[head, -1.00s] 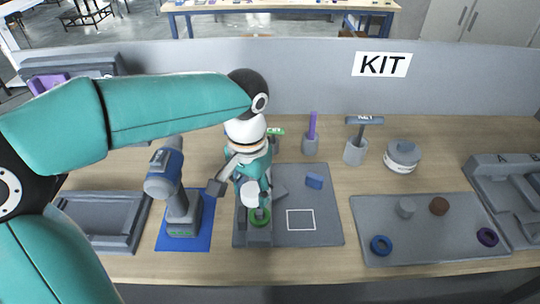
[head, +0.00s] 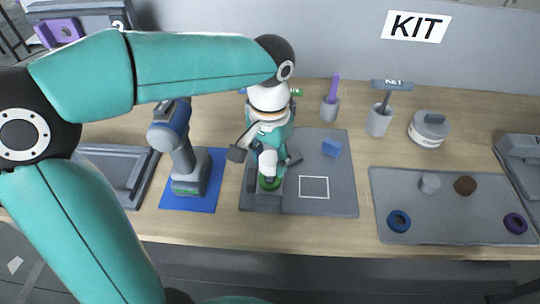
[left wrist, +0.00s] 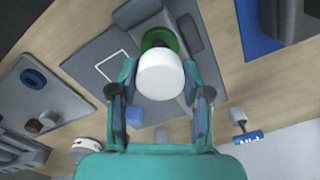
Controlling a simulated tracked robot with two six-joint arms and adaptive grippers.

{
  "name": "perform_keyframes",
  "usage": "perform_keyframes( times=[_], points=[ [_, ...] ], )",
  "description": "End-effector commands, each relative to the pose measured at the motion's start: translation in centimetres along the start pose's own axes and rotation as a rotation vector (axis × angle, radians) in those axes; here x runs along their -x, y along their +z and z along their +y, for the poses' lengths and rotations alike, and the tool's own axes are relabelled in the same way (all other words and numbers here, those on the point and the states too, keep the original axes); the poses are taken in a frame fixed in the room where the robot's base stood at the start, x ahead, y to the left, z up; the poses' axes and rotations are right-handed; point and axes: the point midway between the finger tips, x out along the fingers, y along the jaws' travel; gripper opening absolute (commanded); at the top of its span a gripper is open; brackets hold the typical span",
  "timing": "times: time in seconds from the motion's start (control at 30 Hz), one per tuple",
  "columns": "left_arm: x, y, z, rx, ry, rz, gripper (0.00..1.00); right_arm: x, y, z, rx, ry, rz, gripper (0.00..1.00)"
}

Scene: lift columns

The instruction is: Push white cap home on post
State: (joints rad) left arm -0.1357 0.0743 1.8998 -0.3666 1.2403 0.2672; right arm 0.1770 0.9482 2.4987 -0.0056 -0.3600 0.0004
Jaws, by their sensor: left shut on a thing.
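My left gripper (head: 268,160) points down over the grey work board and is shut on the white cap. The white cap (left wrist: 160,75) sits between the two fingers in the left wrist view, with its round top facing the camera. A green round part (left wrist: 160,40) shows just past the cap's edge, on a grey block of the board. The green part also shows under the gripper in the head view (head: 269,183). The post itself is hidden by the cap and fingers, so I cannot tell how far down the cap sits. My right gripper is not in view.
The grey board (head: 335,203) has a white square outline and a blue block (head: 331,147). A power drill (head: 178,150) stands on a blue mat to the left. A grey tray (head: 440,222) with rings and small cylinders lies right. Cups with tools stand behind.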

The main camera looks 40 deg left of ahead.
Motion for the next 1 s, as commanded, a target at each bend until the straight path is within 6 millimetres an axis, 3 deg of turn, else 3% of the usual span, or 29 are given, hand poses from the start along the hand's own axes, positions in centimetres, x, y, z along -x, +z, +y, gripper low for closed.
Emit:
perform_keyframes(
  times=[1.0],
  points=[
    [-0.63, 0.17, -0.05, 0.001, 0.000, 0.001, 0.16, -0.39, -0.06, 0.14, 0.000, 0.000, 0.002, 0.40]
  ],
)
